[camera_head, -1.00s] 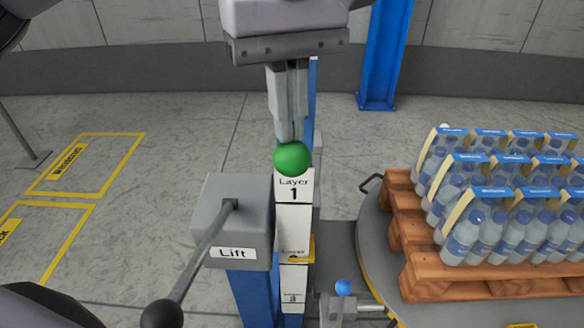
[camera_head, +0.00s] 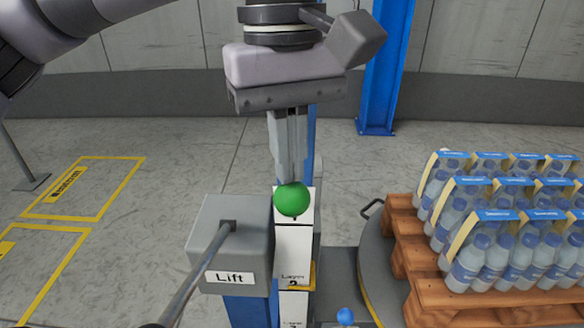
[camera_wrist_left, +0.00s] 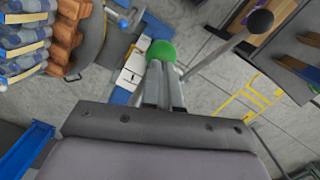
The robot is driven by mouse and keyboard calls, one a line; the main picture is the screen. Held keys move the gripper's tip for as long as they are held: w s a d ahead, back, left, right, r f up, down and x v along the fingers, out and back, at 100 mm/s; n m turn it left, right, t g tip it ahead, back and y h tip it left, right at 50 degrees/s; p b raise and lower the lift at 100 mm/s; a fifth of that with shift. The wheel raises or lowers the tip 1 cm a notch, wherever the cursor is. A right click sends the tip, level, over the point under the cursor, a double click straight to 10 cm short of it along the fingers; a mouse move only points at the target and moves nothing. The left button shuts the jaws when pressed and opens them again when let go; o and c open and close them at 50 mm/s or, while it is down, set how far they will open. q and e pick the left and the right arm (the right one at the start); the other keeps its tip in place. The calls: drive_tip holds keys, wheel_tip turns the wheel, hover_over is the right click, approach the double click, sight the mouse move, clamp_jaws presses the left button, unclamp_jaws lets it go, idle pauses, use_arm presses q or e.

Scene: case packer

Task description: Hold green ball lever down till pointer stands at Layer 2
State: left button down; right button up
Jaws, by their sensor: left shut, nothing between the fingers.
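The green ball (camera_head: 292,199) of the lever sits in front of the white layer scale (camera_head: 293,245), covering most of the Layer 1 label. My left gripper (camera_head: 291,181) points down with its fingers shut and empty, the tips against the top of the ball. The wrist view also shows the ball (camera_wrist_left: 161,51) at the fingertips. A yellow pointer (camera_head: 301,287) stands at the Layer 2 label, around its lower part. The exact alignment is hard to read. The lever's rod is hidden behind the ball. My right gripper is not in view.
A grey Lift box (camera_head: 232,240) with a slanting lever stands left of the scale. A blue ball (camera_head: 345,316) is low to the right. A pallet (camera_head: 425,262) of bottle packs stands on a turntable at right. A blue post (camera_head: 387,70) is behind.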

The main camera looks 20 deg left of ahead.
use_arm(q)
drive_tip(key=shift+w+a+r+p, duration=0.25)
drive_tip(key=shift+w+a+p, duration=0.2)
drive_tip(key=shift+w, duration=0.15)
drive_tip(key=shift+w+a+r+p, duration=0.2)
drive_tip(key=shift+w+a+p, duration=0.2)
drive_tip(key=shift+w, duration=0.2)
drive_tip(key=shift+r, duration=0.1)
wheel_tip(320, 180, up, 7)
drive_tip(key=shift+w+a, duration=0.25)
drive_tip(key=shift+a, duration=0.05)
